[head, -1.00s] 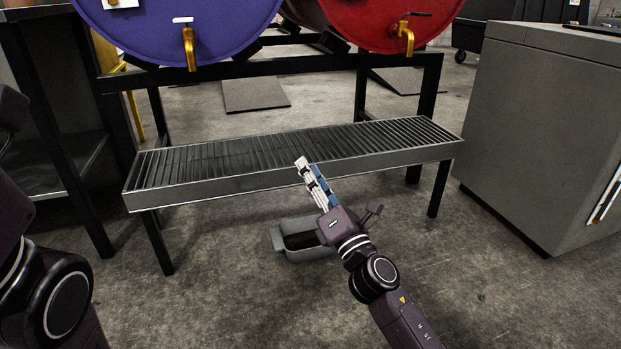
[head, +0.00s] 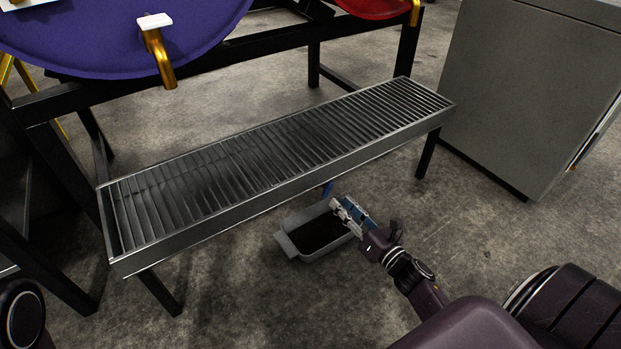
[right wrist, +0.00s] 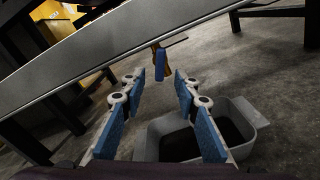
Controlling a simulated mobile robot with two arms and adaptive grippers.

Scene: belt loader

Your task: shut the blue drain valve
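The blue drain valve handle (right wrist: 159,62) hangs under the grated drip tray (right wrist: 110,50) in the right wrist view, with brass-coloured metal just behind it. In the head view only a small blue piece of the handle (head: 328,188) shows below the tray's front edge; the valve body is hidden there. My right gripper (head: 342,208) is low in front of the tray, over the grey bin. In the right wrist view its blue-padded fingers (right wrist: 160,90) are open and empty, with the handle ahead, between and beyond the tips. My left gripper is out of view.
A grey bin (head: 283,243) with dark contents stands on the floor below the tray (head: 270,190). A purple drum (head: 80,40) with a brass tap and a red drum (head: 375,8) lie above. A grey cabinet (head: 530,90) stands right. Black frame legs flank the tray.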

